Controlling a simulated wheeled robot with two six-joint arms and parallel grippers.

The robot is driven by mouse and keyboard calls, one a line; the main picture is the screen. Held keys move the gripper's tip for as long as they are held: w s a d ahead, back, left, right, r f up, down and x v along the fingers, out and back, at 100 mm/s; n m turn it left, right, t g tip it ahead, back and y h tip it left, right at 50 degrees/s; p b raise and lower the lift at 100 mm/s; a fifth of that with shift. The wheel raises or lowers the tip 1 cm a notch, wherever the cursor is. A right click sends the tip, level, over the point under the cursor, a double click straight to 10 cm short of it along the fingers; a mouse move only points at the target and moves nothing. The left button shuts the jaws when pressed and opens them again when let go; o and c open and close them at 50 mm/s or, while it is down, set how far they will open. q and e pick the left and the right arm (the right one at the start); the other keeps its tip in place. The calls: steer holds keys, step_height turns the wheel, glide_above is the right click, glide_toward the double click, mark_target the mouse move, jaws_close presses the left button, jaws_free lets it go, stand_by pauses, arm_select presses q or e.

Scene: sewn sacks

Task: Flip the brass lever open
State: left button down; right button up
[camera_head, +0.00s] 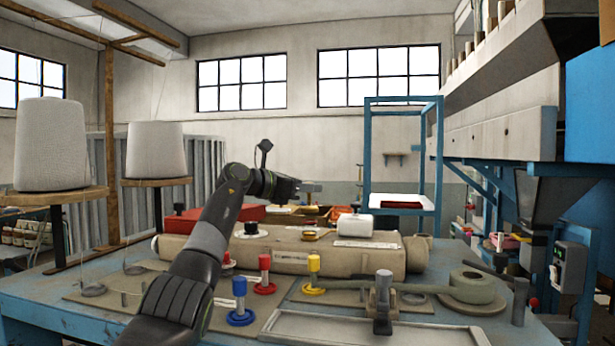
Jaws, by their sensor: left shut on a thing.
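My left arm rises from the bottom of the head view, and its gripper (297,186) is above the far side of the beige machine body (290,254). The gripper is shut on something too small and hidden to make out. A small yellow, brass-like piece (311,234) sits on top of the machine body, below and apart from the gripper. I cannot tell whether it is the brass lever, and no other clear brass lever shows. My right gripper is not in view.
Blue (239,303), red (265,275) and yellow (313,275) pegs stand in front of the machine. A blue frame (439,165) stands behind. The grey tray (300,318) in front is empty.

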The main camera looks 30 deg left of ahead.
arm_select(q)
steer(key=shift+w+g+p, duration=0.15)
steer(key=shift+g+p, duration=0.15)
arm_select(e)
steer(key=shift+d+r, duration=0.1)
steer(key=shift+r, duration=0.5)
arm_select(q)
steer(key=c, duration=1.3)
jaws_free()
steer(key=shift+w+f, duration=0.1)
steer(key=shift+w, duration=0.05)
steer(key=shift+c, duration=0.2)
